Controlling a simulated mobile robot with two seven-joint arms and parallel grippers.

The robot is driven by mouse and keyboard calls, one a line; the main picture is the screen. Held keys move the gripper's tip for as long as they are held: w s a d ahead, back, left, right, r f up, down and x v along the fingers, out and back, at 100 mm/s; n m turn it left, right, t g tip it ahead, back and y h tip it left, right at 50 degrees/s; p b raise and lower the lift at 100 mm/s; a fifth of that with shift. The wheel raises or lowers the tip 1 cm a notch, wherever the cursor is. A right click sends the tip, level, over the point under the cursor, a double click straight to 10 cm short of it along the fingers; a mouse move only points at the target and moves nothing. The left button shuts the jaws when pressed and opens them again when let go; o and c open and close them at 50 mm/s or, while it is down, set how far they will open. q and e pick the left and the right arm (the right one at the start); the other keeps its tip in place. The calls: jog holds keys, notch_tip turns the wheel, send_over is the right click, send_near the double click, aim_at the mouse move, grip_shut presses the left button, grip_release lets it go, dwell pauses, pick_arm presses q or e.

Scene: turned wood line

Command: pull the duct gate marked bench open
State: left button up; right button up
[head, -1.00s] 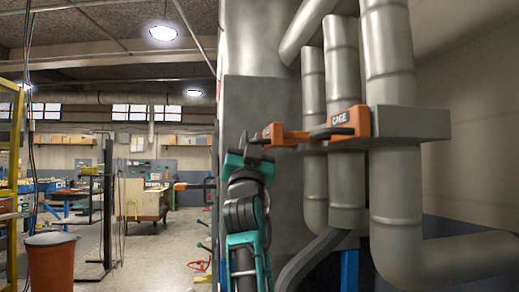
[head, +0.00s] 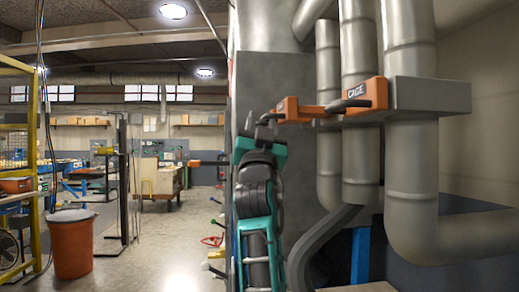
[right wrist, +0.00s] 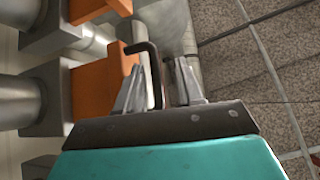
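Orange duct gates sit on the grey metal pipes at the right of the head view. The nearer gate (head: 364,94) is marked CAGE and has a dark handle. A farther orange gate (head: 299,108) is to its left; I cannot read a mark on it. No mark reading bench is legible. My right gripper (head: 262,134) is at the farther gate's dark handle (head: 270,117). In the right wrist view its fingers (right wrist: 158,88) stand apart, with a bent black handle (right wrist: 154,65) between them and gaps on both sides. My left gripper is out of view.
The pipes (head: 409,160) and a large grey housing (head: 275,75) stand close to my right arm. An orange bin (head: 73,248) and a yellow frame (head: 43,150) stand at the left.

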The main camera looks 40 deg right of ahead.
jog(key=b+v, duration=0.1)
jog(key=v, duration=0.9)
jog(key=shift+s+a+f+b, duration=0.2)
jog(key=shift+f+b, duration=0.05)
jog(key=shift+b, duration=0.05)
